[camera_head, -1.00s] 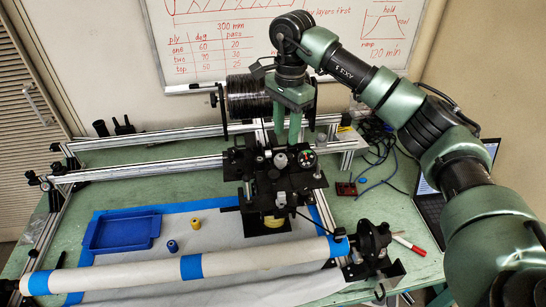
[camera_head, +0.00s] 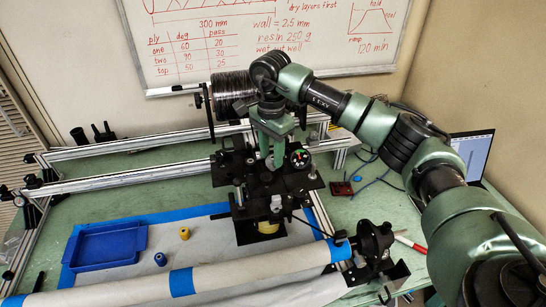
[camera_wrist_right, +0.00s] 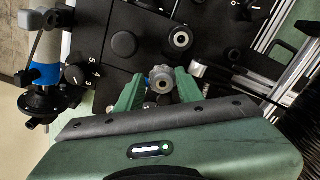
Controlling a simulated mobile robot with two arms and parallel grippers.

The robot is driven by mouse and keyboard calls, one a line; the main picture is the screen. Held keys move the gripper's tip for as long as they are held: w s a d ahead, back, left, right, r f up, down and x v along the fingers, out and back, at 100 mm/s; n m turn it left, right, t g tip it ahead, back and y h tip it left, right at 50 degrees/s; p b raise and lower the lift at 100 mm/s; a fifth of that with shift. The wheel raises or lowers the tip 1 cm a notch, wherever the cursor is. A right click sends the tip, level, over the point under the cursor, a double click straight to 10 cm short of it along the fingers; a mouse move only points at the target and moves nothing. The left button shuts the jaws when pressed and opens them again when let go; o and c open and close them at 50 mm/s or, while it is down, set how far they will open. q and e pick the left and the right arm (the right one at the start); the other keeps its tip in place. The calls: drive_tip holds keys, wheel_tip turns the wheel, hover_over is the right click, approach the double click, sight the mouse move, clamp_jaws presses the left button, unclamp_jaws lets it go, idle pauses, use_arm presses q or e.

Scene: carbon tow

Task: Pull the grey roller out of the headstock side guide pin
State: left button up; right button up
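The grey roller (camera_wrist_right: 161,79) is a short cylinder with a centre hole. In the right wrist view it stands between the two green fingertips of my right gripper (camera_wrist_right: 159,88), with small gaps at its sides, so the gripper looks open. In the head view my right gripper (camera_head: 274,155) points down over the black carriage (camera_head: 262,182), its fingers largely hiding the roller. The headstock (camera_head: 374,243) is at the mandrel's right end. The guide pin's shaft cannot be made out. My left gripper is not in view.
A dial (camera_head: 299,158) stands close to the right of my fingers. The black tow spool (camera_head: 233,94) is behind. The white mandrel (camera_head: 225,272) runs across the front.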

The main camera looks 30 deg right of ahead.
drive_tip(key=shift+w+f, duration=0.2)
drive_tip(key=shift+f, duration=1)
clamp_jaws()
drive_tip(key=shift+r, duration=0.15)
